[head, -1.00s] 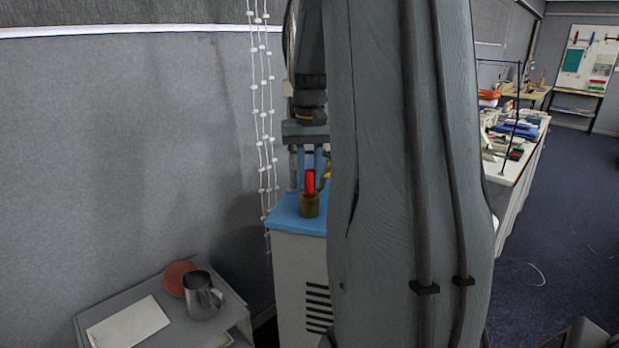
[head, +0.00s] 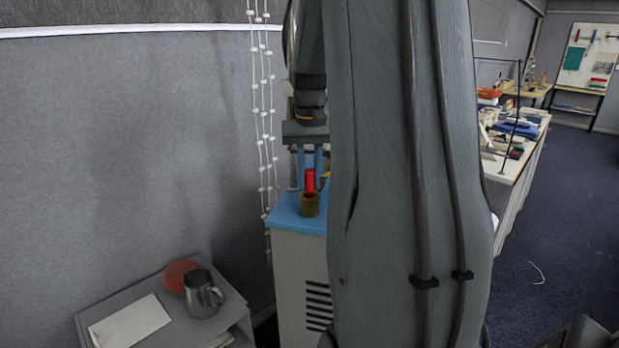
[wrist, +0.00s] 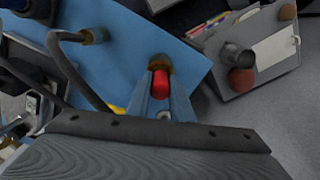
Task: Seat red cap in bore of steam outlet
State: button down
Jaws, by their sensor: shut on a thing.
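The red cap (head: 310,181) is held between the blue fingers of my gripper (head: 310,172), which is shut on it. The steam outlet (head: 310,205) is a brass-coloured cylinder on the blue top of a grey cabinet. In the head view the cap is upright, in line with the outlet, its lower end at the outlet's rim. Whether it is inside the bore cannot be told. In the wrist view the cap (wrist: 161,82) sits between the fingers (wrist: 161,90), with the brass outlet (wrist: 160,63) just beyond it and partly hidden.
The blue cabinet top (head: 284,215) has a dark curved pipe (wrist: 62,60) near the outlet. My arm covers the cabinet's right side in the head view. At lower left, a grey side table (head: 180,328) holds a metal jug (head: 200,297). A bead string (head: 264,120) hangs behind.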

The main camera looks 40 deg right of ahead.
aim_at(309, 170)
jog(key=shift+f+b, duration=0.3)
jog(key=shift+f, duration=0.55)
jog(key=c, duration=1.5)
grip_release()
jog(key=shift+r+b, duration=1.05)
jog(key=shift+r, duration=2.9)
jog(key=s+a+f+n, duration=0.1)
jog(key=a+f+n, duration=0.1)
jog(key=a+f, duration=0.6)
jog(key=a+f+n, duration=0.2)
jog(key=a+f, duration=0.3)
jog(key=a, duration=0.5)
jog(key=s+a+f+n, duration=0.1)
jog(key=s+a+f, duration=0.1)
jog(key=a, duration=0.1)
jog(key=s+a+f+n+t+b, duration=0.1)
jog(key=s+a+f, duration=0.2)
jog(key=a, duration=0.1)
jog(key=s+a+f+n, duration=0.1)
jog(key=s+a+f, duration=0.2)
jog(key=shift+s+a+f, duration=0.15)
jog(key=shift+a, duration=0.1)
